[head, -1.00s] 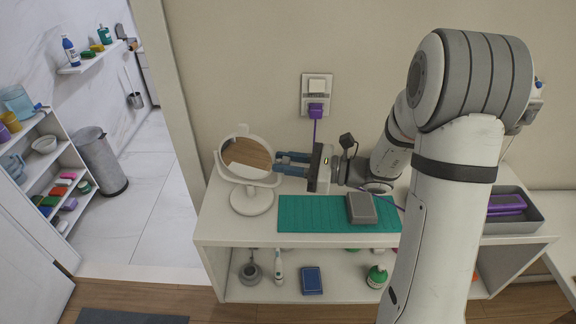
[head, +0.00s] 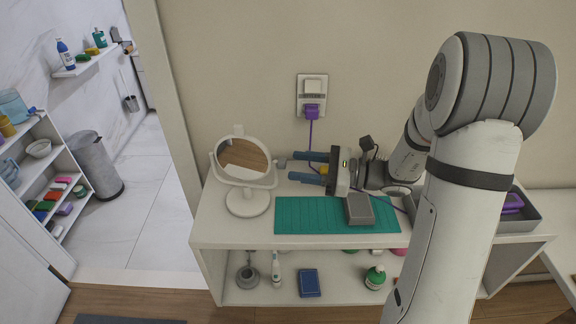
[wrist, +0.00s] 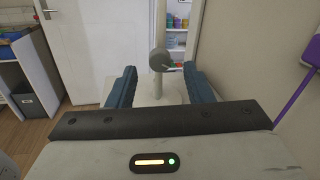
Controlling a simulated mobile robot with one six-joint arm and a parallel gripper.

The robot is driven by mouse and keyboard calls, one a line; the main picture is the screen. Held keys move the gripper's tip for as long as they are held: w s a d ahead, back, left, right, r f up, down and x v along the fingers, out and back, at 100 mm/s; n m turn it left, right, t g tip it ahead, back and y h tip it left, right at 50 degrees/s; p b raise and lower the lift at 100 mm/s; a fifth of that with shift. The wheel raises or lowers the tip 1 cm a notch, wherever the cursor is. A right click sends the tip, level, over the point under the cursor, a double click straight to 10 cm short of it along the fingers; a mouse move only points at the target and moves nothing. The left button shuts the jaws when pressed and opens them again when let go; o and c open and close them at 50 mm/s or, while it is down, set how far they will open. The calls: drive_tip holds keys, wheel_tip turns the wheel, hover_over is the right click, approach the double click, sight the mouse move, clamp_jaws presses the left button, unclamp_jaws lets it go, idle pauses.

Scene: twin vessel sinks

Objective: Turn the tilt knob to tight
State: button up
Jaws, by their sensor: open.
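The white round mirror (head: 243,156) stands upright on its base at the left end of the white table. Its small grey tilt knob (head: 282,162) sticks out at the right side of the mirror frame. In the wrist view the knob (wrist: 158,62) is a grey disc seen between and beyond my fingers. My gripper (head: 294,166) has two blue fingers, spread apart and empty. It points left at the knob, with the fingertips just right of it and apparently not touching. Any mark on the knob is too small to read.
A green mat (head: 325,214) with a grey box (head: 359,209) lies below my gripper. A purple plug (head: 312,111) sits in the wall outlet, its cord hanging behind my gripper. A grey tray (head: 519,215) is at the right. The shelf below holds several small items.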

sight(282, 163)
drive_tip(key=shift+v, duration=1.6)
drive_tip(key=a+m+b, duration=0.1)
drive_tip(key=a+b, duration=0.1)
drive_tip(key=a+m+b, duration=0.2)
drive_tip(key=w+a+m+t+b, duration=0.1)
drive_tip(key=a+b, duration=0.1)
drive_tip(key=shift+w+a+r+m, duration=0.1)
drive_tip(key=shift+m, duration=0.2)
